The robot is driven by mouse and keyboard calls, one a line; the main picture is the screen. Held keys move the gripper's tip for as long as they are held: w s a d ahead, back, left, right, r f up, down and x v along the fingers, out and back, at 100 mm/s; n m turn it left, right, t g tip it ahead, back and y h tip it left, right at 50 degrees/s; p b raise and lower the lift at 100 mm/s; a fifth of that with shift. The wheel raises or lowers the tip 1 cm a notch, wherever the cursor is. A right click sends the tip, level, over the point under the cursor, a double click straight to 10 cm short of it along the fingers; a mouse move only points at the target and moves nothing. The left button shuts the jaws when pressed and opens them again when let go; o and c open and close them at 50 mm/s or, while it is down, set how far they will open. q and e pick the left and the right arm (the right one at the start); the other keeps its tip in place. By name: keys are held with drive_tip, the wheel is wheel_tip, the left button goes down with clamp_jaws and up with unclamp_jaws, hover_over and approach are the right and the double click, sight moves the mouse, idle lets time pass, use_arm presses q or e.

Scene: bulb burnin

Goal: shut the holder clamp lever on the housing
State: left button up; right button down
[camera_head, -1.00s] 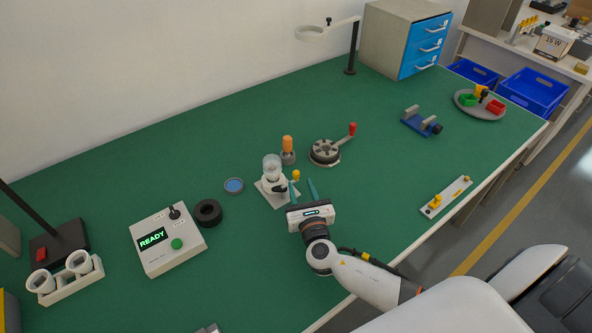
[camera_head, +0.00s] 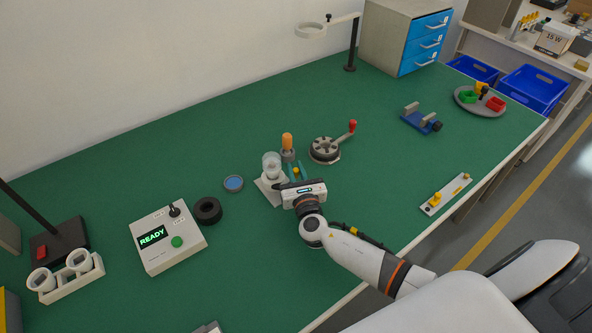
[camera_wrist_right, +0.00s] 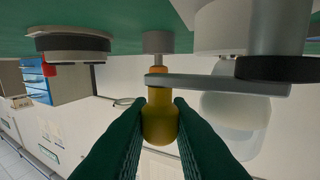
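The housing (camera_head: 271,162), a clear rounded piece, stands upright in a white holder (camera_head: 268,190) at mid-table. The clamp lever's yellow knob (camera_head: 296,170) shows at the holder's right side. In the right wrist view the lever is a grey bar (camera_wrist_right: 220,85) running across beside the holder, with the yellow knob (camera_wrist_right: 160,120) at its end. My right gripper (camera_head: 297,173) is at the knob, its teal fingers close on both sides of it and seemingly touching. The fingers also show in the right wrist view (camera_wrist_right: 160,112).
An orange-handled tool (camera_head: 287,142) in a grey stand is close behind the holder. A round dark fixture (camera_head: 324,150) with a red-knobbed handle stands to the right. A blue disc (camera_head: 233,184), black ring (camera_head: 208,211) and READY box (camera_head: 168,240) lie left.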

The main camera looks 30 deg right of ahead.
drive_tip(key=shift+s+m+h, duration=0.15)
drive_tip(key=shift+m+h, duration=0.15)
drive_tip(key=shift+h, duration=0.2)
drive_tip(key=m+h, duration=0.1)
drive_tip(key=g+h, duration=0.1)
drive_tip(key=shift+s+a+m+h, duration=0.1)
drive_tip(key=shift+s+m+h, duration=0.2)
drive_tip(key=shift+m, duration=0.1)
drive_tip(key=m+g+h, duration=0.1)
drive_tip(key=s+m+g+h, duration=0.1)
drive_tip(key=h, duration=0.1)
drive_tip(key=shift+a+m+g, duration=0.1)
drive_tip(key=shift+m+g, duration=0.2)
drive_tip(key=shift+m, duration=0.1)
drive_tip(key=m+g+h, duration=0.1)
drive_tip(key=m+g+h+b, duration=0.1)
drive_tip(key=s+m+g+h, duration=0.1)
drive_tip(key=g+h, duration=0.1)
drive_tip(key=shift+a+f, duration=0.1)
drive_tip(key=shift+a, duration=0.15)
drive_tip(key=shift+s+a+m+g+h+b, duration=0.1)
drive_tip(key=shift+s+m+g+h+b, duration=0.2)
drive_tip(key=shift+m+g, duration=0.45)
drive_tip(key=shift+s+a+m+g+h+b, duration=0.15)
drive_tip(key=shift+m+g+h+b, duration=0.3)
drive_tip(key=shift+g, duration=0.4)
drive_tip(key=shift+s+a+m+g+h+b, duration=0.1)
drive_tip(key=shift+m+g+h+b, duration=0.2)
drive_tip(key=shift+m+g, duration=0.45)
drive_tip(key=shift+g, duration=0.25)
